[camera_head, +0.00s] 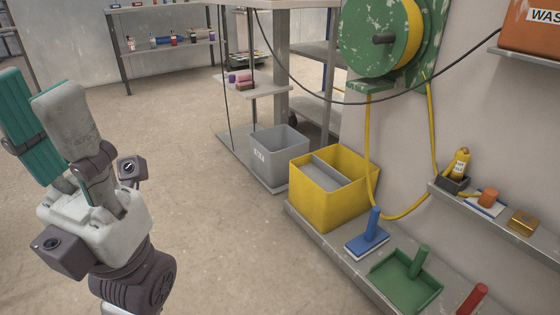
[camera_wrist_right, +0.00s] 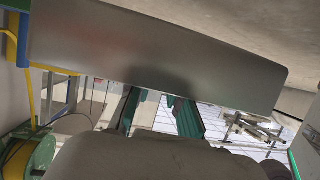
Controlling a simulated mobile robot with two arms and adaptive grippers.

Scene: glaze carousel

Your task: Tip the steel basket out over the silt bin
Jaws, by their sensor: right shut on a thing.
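A broad, smooth grey metal thing (camera_wrist_right: 155,55), which looks like the steel basket, fills the upper part of the right wrist view. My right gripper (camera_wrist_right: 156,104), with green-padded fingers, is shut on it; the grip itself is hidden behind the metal. The right gripper is outside the head view. My left gripper (camera_head: 42,92) is at the left of the head view, fingers pointing up, apart and empty.
A yellow bin (camera_head: 328,202) with a grey inner panel stands on a low ledge at the right. A blue brush (camera_head: 368,236) and a green dustpan (camera_head: 404,281) lie nearer. A hose reel (camera_head: 384,38) hangs above with its yellow hose looping down. Floor at centre is clear.

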